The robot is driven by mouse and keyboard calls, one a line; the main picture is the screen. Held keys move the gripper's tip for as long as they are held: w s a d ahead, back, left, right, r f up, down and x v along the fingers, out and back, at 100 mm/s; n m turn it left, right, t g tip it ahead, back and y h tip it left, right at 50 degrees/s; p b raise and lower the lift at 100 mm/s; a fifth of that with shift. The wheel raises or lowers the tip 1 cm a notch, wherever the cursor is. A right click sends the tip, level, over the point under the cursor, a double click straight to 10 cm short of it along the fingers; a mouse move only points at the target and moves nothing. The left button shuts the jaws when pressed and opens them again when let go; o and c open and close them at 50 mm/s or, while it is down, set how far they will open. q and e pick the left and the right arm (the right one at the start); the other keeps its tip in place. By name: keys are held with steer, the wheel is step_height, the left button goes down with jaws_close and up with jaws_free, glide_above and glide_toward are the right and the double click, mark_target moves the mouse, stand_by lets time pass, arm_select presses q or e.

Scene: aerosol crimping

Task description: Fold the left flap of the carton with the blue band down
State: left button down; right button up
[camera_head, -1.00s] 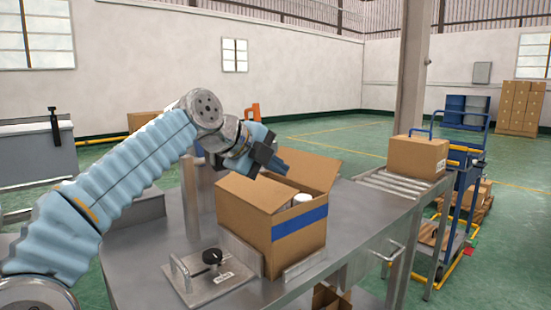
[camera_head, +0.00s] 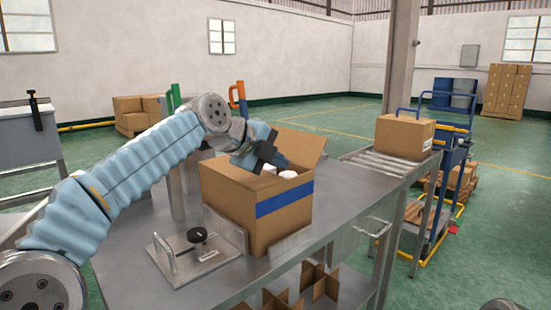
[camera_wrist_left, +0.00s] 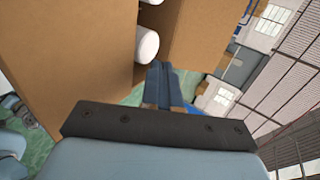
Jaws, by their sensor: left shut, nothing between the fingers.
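The brown carton with the blue band (camera_head: 228,205) stands open on the metal table (camera_head: 330,215). White can tops (camera_head: 288,175) show inside it, and a white can also shows in the left wrist view (camera_wrist_left: 146,44). A flap (camera_head: 300,145) stands up at the carton's far right side. My left gripper (camera_head: 272,160) is shut and empty, at the carton's open top. Its closed fingers show beside cardboard in the left wrist view (camera_wrist_left: 160,85). My gripper and wrist partly hide the carton's left side, so I cannot tell the left flap's angle. My right gripper is out of view.
A metal plate fixture with a black knob (camera_head: 197,235) sits in front of the carton. A closed carton (camera_head: 404,136) stands on the roller conveyor to the right. Cardboard dividers (camera_head: 318,283) lie below the table top. Green and orange handles (camera_head: 238,95) rise behind my arm.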

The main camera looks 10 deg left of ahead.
arm_select(q)
steer(key=shift+f, duration=0.25)
stand_by(0.4)
steer(key=v, duration=1.3)
steer(key=shift+s+a+r, duration=0.15)
steer(key=shift+s+r, duration=0.05)
steer(key=shift+r, duration=0.1)
